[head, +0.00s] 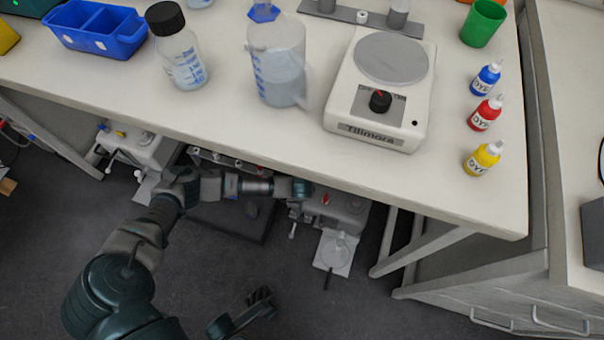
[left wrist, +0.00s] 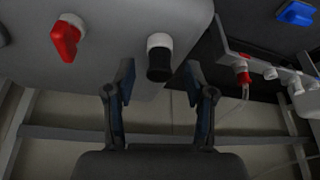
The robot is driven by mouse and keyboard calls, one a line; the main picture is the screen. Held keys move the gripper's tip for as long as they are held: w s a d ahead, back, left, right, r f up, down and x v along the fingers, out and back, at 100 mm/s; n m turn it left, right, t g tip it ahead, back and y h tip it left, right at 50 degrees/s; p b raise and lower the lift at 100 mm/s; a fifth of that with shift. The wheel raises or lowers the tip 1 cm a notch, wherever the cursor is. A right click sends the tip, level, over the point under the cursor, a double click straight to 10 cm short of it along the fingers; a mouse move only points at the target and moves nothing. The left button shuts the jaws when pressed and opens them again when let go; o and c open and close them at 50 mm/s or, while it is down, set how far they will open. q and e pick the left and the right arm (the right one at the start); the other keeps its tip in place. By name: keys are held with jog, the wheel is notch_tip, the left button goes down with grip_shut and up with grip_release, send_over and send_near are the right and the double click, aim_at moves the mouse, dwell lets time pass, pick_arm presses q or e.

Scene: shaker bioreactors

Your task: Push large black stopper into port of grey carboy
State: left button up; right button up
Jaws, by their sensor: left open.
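The grey carboy (left wrist: 110,20) fills the upper left of the left wrist view, with a red tap (left wrist: 66,40) on it. The large black stopper (left wrist: 159,66) sits at a white-collared port (left wrist: 159,40) on the carboy. How deep it sits I cannot tell. My left gripper (left wrist: 158,82) is open, its fingers on either side of the stopper with gaps visible. In the head view my left gripper (head: 300,190) reaches under the bench beside the grey carboy (head: 345,208); the stopper is not discernible there. What seems to be my right gripper (head: 260,302) is low in the head view.
The bench (head: 300,135) overhangs the carboy. A fitting with a red cap (left wrist: 243,76) is right of the carboy. Grey floor (head: 330,315) lies open in front.

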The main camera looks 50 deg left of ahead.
pick_arm(q)
jog(key=shift+r, duration=0.2)
jog(key=v, duration=1.1)
jog(key=shift+d, duration=0.15)
jog(key=shift+s+r, duration=0.1)
jog(key=shift+r, duration=0.05)
